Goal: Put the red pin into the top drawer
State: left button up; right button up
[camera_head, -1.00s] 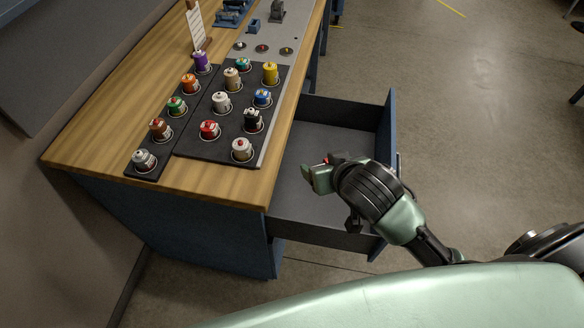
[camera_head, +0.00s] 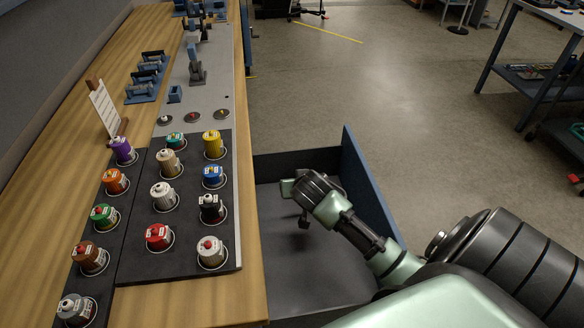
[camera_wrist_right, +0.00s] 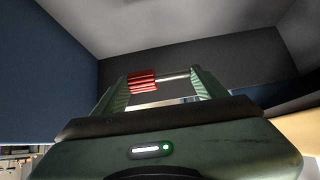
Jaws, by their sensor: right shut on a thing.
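The red pin (camera_wrist_right: 142,81) has a ribbed red head and a thin metal shaft. In the right wrist view it lies crosswise between the two fingers of my right gripper (camera_wrist_right: 163,85), which is shut on it. In the head view my right gripper (camera_head: 289,187) is over the open drawer (camera_head: 300,160), between the bench and the blue drawer front; the pin cannot be made out there. The drawer's dark floor looks empty where it shows. My left gripper is not in view.
The wooden bench (camera_head: 60,175) stands left of the drawer. A dark board (camera_head: 188,245) on it holds several coloured capped containers. A sign (camera_head: 104,110) and blue racks (camera_head: 148,75) stand farther back. Open floor lies to the right.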

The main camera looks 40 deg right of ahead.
notch_tip(320, 180, down, 10)
jog(key=shift+f+b, duration=0.2)
jog(key=shift+b, duration=0.3)
jog(key=shift+f+b, duration=0.3)
jog(key=shift+f, duration=1.65)
jog(key=o, duration=1.5)
jog(key=shift+f, duration=0.15)
jog(key=shift+s+a+r, duration=0.1)
jog(key=shift+s+r, duration=0.05)
jog(key=shift+r, duration=0.2)
jog(key=p+v, duration=0.1)
jog(key=v, duration=1)
jog(key=shift+s+a+r+p, duration=0.1)
jog(key=shift+s+r+p, duration=0.05)
jog(key=shift+r+p, duration=0.15)
